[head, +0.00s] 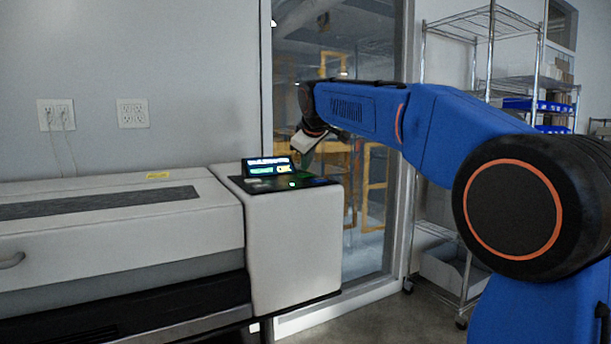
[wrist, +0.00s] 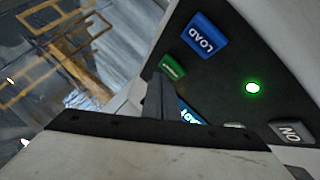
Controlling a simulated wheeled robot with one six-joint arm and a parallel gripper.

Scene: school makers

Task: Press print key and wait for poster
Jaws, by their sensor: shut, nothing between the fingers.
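The large-format printer (head: 295,245) stands at the left with a control panel on its right end. A lit display (head: 268,167) rises at the back of the panel. My gripper (head: 307,160) is shut and empty above the panel. In the wrist view its fingertips (wrist: 157,78) overlap the panel edge near the green key; contact cannot be told. No poster is visible.
A glass door or window (head: 375,200) stands behind and right of the printer. A wire shelf rack (head: 480,80) is at the right. The printer's long white cover (head: 110,220) extends left. Wall outlets (head: 132,113) are above it.

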